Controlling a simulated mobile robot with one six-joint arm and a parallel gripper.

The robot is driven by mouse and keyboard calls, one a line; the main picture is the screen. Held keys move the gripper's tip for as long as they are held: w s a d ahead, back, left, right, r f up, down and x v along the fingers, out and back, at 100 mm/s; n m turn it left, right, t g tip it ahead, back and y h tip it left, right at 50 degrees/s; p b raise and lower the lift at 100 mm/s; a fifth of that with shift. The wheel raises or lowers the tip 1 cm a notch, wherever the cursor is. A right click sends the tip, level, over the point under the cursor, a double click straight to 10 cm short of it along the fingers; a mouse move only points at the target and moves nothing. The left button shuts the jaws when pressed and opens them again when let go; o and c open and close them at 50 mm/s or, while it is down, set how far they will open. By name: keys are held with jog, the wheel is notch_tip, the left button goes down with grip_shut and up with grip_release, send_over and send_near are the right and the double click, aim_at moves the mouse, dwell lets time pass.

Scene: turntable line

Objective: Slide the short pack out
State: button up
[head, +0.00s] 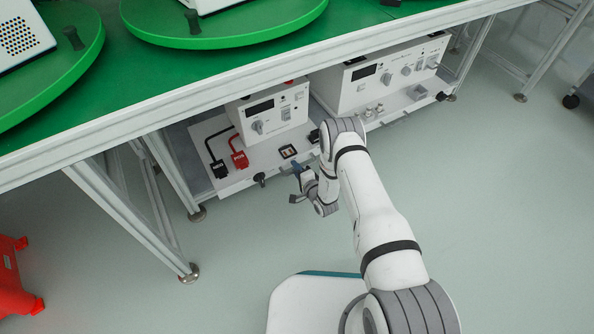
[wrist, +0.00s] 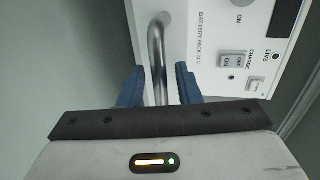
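Two white packs with black displays and knobs stand on the low shelf under the green-topped bench in the head view. The shorter one (head: 265,115) is at left; the longer one (head: 385,75) is behind and right. My gripper (head: 298,170) is low at the shelf's front edge, in front of the shorter pack. In the wrist view, my blue fingers (wrist: 159,88) stand either side of a metal bar handle (wrist: 156,60), with gaps at both sides. It is fixed to a white panel marked BATTERY PACK 24V (wrist: 205,60). Which pack this panel belongs to is not certain.
A black plug (head: 218,168) and a red plug (head: 240,160) with cables lie on the shelf (head: 236,184) left of my gripper. A bench leg (head: 130,215) stands at left. A red object (head: 12,280) is at far left. The floor in front is clear.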

grip_shut()
jog(key=shift+s, duration=0.1)
dwell(0.4)
